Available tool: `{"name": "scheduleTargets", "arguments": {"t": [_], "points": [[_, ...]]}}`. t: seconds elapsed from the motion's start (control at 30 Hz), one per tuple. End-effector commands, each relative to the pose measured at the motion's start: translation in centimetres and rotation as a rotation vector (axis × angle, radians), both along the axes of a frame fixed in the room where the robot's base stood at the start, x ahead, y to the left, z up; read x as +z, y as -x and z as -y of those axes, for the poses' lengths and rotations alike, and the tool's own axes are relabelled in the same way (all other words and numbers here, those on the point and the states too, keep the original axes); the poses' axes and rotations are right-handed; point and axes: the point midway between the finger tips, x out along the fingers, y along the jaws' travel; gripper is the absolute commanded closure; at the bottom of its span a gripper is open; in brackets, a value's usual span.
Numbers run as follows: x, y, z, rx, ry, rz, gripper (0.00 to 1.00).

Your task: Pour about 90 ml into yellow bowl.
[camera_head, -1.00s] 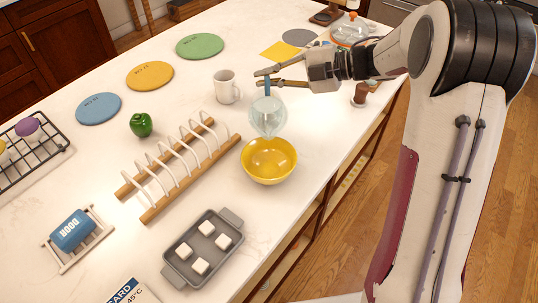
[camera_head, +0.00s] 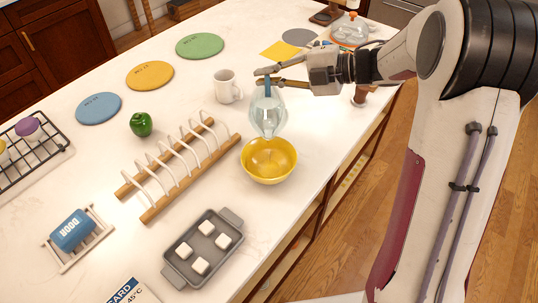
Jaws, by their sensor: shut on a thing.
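The yellow bowl (camera_head: 282,172) stands upright on the white counter, near its right edge. My gripper (camera_head: 262,78) is shut on a clear glass pitcher (camera_head: 268,115) by its blue handle. The pitcher hangs just behind and above the bowl, and its lower end in the picture comes close to the bowl's far rim. Its exact tilt and its liquid level are hard to tell. I cannot make out a stream or clearly see liquid in the bowl.
A white mug (camera_head: 226,88) stands left of the pitcher. A wooden dish rack (camera_head: 185,172) lies left of the bowl, and a grey tray (camera_head: 172,272) with white cubes lies in front. A green pepper (camera_head: 141,124) and coloured discs lie further left.

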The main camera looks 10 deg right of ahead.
Motion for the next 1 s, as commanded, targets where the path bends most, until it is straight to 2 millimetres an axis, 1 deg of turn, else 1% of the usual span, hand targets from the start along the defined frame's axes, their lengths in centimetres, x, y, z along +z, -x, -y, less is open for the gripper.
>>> {"name": "scheduleTargets", "arguments": {"t": [1.0], "points": [[0.49, 0.58, -0.03, 0.0, 0.003, 0.046, 1.0]]}}
